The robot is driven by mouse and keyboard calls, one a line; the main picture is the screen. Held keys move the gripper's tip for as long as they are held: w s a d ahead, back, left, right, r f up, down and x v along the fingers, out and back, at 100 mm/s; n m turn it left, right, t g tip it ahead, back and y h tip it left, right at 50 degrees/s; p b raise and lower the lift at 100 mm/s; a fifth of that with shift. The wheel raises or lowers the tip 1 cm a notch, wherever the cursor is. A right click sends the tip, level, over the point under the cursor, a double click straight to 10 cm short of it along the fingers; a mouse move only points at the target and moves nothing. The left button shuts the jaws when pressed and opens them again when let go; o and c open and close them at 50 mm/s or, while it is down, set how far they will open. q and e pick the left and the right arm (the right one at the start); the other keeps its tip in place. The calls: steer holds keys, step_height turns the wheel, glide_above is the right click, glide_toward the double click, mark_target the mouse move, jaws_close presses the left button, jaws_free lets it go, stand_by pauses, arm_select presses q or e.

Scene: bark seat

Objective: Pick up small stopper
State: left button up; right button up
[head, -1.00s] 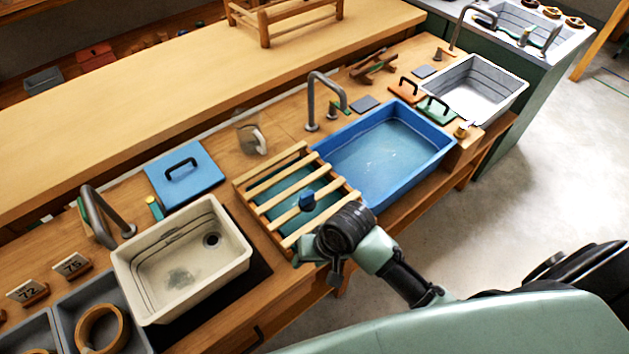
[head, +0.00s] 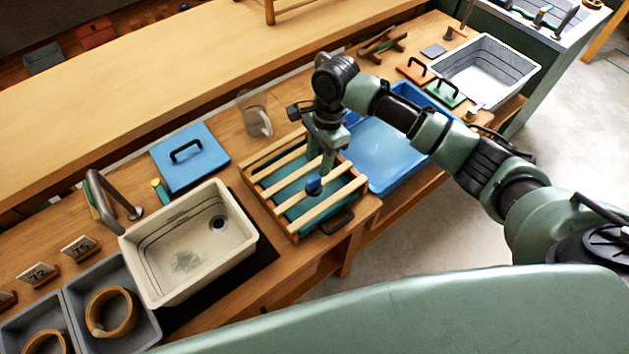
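A small dark blue piece (head: 313,186), which looks like the small stopper, sits among the wooden slats of a rack (head: 346,190) over teal water or a teal tray. My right gripper (head: 327,168) points down just above and behind it. The fingertips look very close to the piece, but I cannot tell whether they touch it. The gripper's gap is not clear from this angle. My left gripper is out of view.
A cream basin (head: 246,238) stands left of the rack, and a blue basin (head: 392,178) stands right, partly behind my arm. A blue lid (head: 205,172) and a clear jug (head: 257,122) lie behind. A grey basin (head: 515,58) is at the far right.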

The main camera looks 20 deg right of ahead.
mark_target(314, 179)
steer(key=shift+f, duration=0.2)
steer(key=f, duration=0.2)
steer(key=a+f+p, duration=0.1)
steer(key=f, duration=0.1)
steer(key=f+p, duration=0.1)
steer(key=f, duration=0.1)
steer(key=shift+s+a, duration=0.2)
steer(key=shift+s, duration=0.2)
steer(key=shift+f, duration=0.45)
steer(key=shift+c, duration=0.3)
jaws_close()
